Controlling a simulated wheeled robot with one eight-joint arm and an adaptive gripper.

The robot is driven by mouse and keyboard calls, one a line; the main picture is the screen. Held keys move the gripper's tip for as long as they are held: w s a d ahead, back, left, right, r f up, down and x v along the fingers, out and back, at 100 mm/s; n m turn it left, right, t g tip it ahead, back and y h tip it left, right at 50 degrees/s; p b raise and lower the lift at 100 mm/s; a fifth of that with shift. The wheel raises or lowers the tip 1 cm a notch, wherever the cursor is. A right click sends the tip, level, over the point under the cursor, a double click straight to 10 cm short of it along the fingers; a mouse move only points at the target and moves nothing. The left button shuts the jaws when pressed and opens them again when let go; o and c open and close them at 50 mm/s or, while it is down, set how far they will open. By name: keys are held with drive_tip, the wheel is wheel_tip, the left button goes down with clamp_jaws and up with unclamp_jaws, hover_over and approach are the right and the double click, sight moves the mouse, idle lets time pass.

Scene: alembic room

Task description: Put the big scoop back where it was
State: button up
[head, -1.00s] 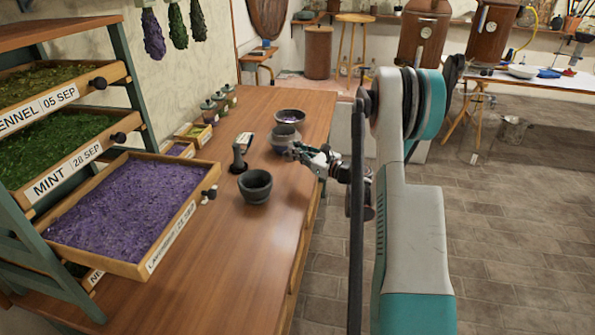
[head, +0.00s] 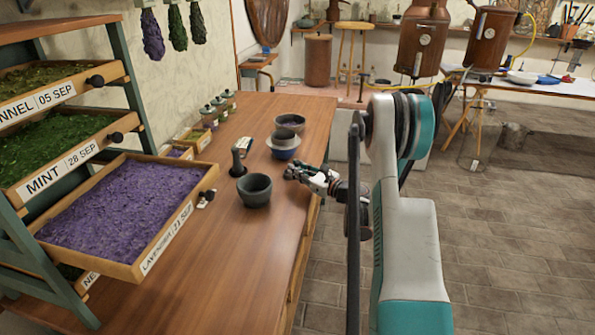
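I cannot pick out the big scoop with certainty. My gripper (head: 292,172) is over the right side of the wooden table (head: 218,250), just right of the dark mortar (head: 254,192). Its fingers are too small to tell open from shut, and no held scoop is discernible. A bowl (head: 284,153) with a bluish lower side stands behind the gripper. A dark grey shape (head: 283,140) shows at its top; I cannot tell whether this is its rim or a separate thing. Another bowl (head: 290,122) stands behind it.
A drawer of lavender (head: 120,208) juts over the table at left, below a mint drawer (head: 60,150). Small jars (head: 216,107) line the wall side. The table's front middle is clear.

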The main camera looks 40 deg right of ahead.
drive_tip(key=shift+o, duration=1.1)
drive_tip(key=shift+r, duration=0.1)
drive_tip(key=shift+s+d+r+p, duration=0.1)
drive_tip(key=shift+s+r+p, duration=0.05)
drive_tip(key=shift+p, duration=0.15)
drive_tip(key=v, duration=1.1)
drive_tip(key=shift+s, duration=0.35)
